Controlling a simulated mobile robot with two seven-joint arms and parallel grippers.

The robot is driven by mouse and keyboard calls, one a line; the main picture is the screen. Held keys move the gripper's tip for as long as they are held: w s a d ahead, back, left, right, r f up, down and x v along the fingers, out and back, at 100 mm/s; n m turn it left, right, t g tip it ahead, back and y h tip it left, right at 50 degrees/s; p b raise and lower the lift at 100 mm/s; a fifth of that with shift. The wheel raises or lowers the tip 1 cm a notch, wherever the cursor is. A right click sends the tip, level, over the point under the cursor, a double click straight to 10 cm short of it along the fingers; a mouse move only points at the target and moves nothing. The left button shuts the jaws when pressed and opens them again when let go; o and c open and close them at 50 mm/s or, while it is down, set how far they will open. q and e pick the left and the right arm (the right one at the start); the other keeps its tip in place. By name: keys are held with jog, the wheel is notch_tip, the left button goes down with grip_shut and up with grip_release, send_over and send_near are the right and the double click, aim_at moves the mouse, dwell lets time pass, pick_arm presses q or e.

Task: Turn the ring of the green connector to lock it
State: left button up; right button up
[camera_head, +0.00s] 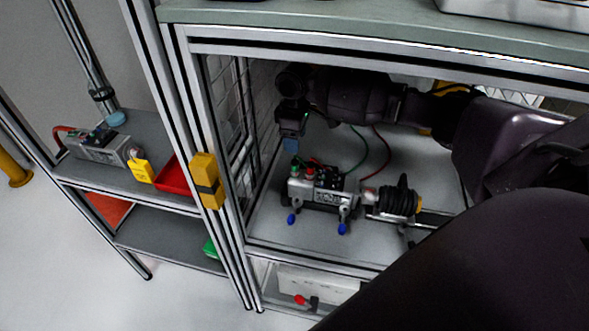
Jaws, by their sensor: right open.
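The green connector (295,165) stands upright at the left end of the top of a grey servo unit (318,193), inside the frame cell. It looks small, and the state of its ring cannot be made out. My right gripper (291,144) points down just above the green connector, with a small gap visible between them. It is open and appears empty. My left gripper is not in view.
A red connector (309,172) sits close beside the green one. A green cable (356,145) and a red cable (387,155) rise behind the unit. A black ribbed part (399,201) lies to its right. Aluminium posts and the worktop (330,17) edge frame the cell.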

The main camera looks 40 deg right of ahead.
aim_at(295, 161)
jog(key=shift+s+d+f, duration=0.1)
jog(key=shift+f, duration=0.1)
jog(key=f+b, duration=0.2)
jog(key=f, duration=0.7)
jog(key=shift+a, duration=0.2)
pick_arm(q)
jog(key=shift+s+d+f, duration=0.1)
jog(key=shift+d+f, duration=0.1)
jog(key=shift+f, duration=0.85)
pick_arm(e)
jog(key=shift+f, duration=0.7)
